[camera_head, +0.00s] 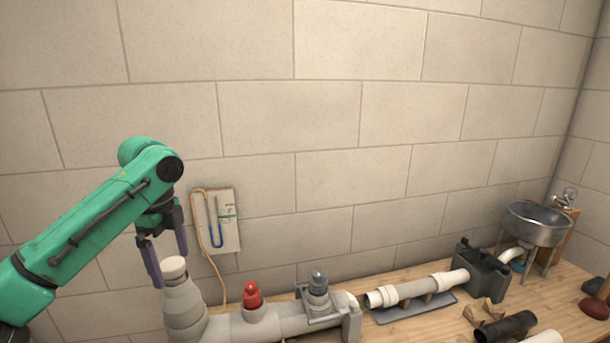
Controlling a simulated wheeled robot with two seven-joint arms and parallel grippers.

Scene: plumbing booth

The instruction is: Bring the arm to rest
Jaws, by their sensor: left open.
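My left arm comes in from the left, green with black joints. Its gripper (168,264) is open, pointing down, with its two dark fingers spread apart. The gripper is just above and around the level of a pale cap (173,267) on top of a grey pipe fitting (184,306). I cannot tell whether a finger touches the cap. Nothing is seen held between the fingers. My right gripper is not in view.
A grey pipe (285,320) with a red valve (252,295) runs along the wooden bench (400,328). A white pipe piece (418,289) lies on a dark tray. A metal sink (537,223) stands at the right. A wall panel (217,220) hangs behind my gripper. The space above the bench is free.

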